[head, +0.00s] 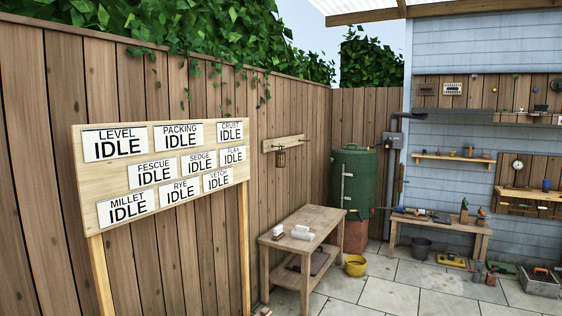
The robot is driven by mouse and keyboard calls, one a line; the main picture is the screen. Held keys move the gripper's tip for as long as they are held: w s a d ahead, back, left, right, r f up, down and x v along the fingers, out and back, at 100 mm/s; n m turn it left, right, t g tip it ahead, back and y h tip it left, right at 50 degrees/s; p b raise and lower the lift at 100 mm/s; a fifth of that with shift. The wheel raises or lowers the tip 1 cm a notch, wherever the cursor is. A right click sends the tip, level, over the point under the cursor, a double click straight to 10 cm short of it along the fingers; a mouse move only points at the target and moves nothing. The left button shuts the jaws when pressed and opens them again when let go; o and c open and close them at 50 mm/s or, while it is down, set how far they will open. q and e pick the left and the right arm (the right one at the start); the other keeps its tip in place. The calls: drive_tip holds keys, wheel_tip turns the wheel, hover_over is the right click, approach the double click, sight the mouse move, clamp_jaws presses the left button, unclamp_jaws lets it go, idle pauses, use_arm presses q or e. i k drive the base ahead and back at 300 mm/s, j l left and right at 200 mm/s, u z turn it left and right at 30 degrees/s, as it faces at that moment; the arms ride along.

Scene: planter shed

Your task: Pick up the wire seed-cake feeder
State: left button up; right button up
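No other thing shows clearly as the feeder. Neither of my grippers is in view.
A signboard (158,165) with IDLE labels stands close at left. A wooden table (322,220) holds white items, with a yellow bucket (356,265) beside it. A green barrel (355,182) and a workbench (450,226) stand behind. Paving (390,295) is open at front; items lie on it at right.

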sight(280, 157)
drive_tip(key=i+l+z, duration=0.35)
drive_tip(key=i, duration=0.3)
drive_tip(key=i+l+z, duration=0.3)
drive_tip(key=i, duration=0.35)
drive_tip(key=i+z, duration=0.35)
drive_tip(key=i, duration=0.35)
drive_tip(key=i+z, duration=0.1)
drive_tip(key=i, duration=1.9)
drive_tip(key=i+j+u, duration=0.15)
drive_tip(key=i+u, duration=0.3)
drive_tip(key=i+l+u, duration=0.1)
drive_tip(key=i+u, duration=0.4)
drive_tip(key=i+l+u, duration=0.25)
drive_tip(key=i+u, duration=0.2)
drive_tip(key=i, duration=0.1)
